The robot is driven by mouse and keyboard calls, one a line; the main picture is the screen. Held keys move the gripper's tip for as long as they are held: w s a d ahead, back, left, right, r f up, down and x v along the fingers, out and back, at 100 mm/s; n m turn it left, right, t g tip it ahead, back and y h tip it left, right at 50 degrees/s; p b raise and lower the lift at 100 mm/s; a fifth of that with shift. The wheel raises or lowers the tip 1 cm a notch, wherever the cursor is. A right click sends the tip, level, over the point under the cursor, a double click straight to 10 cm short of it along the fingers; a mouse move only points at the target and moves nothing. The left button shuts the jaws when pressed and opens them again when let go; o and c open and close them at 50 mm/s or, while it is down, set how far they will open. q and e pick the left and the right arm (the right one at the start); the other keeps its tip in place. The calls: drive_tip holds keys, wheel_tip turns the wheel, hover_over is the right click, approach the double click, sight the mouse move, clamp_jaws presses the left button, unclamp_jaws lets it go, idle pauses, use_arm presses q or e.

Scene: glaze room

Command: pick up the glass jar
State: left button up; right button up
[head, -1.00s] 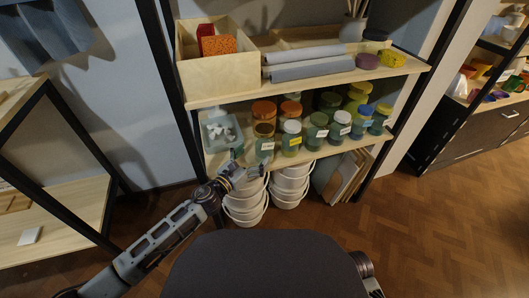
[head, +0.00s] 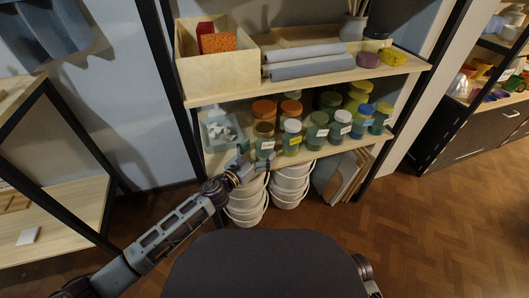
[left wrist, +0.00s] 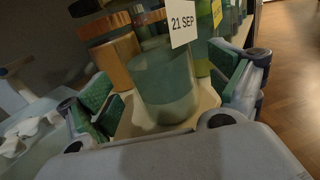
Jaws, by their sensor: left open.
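Several glass jars with coloured lids stand close together on the middle shelf. The jar nearest my left gripper (head: 256,163) is a greenish glass jar (head: 264,146) with a brownish lid and a white label, at the front left of the group. In the left wrist view, this jar (left wrist: 165,88) has a tag reading "21 SEP" and stands upright between the two green-padded fingers of my left gripper (left wrist: 168,95). The fingers are open, with a visible gap on each side of the jar. My right gripper is not seen.
A grey tray (head: 207,138) with white pieces sits left of the jars. More jars (head: 316,130) stand close to the right and behind. White buckets (head: 290,186) are stacked below the shelf. A wooden box (head: 210,72) and grey rolls (head: 310,66) lie on the shelf above.

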use_arm(q)
drive_tip(key=shift+w+d+f, duration=0.1)
drive_tip(key=shift+w+d, duration=0.2)
drive_tip(key=shift+d, duration=0.05)
drive_tip(key=shift+w+d, duration=0.4)
drive_tip(key=shift+w, duration=0.15)
drive_tip(key=shift+w+d+b, duration=0.1)
drive_tip(key=shift+w+b, duration=0.05)
drive_tip(key=shift+b, duration=0.15)
drive_tip(key=shift+w+d, duration=0.15)
drive_tip(key=shift+w, duration=0.05)
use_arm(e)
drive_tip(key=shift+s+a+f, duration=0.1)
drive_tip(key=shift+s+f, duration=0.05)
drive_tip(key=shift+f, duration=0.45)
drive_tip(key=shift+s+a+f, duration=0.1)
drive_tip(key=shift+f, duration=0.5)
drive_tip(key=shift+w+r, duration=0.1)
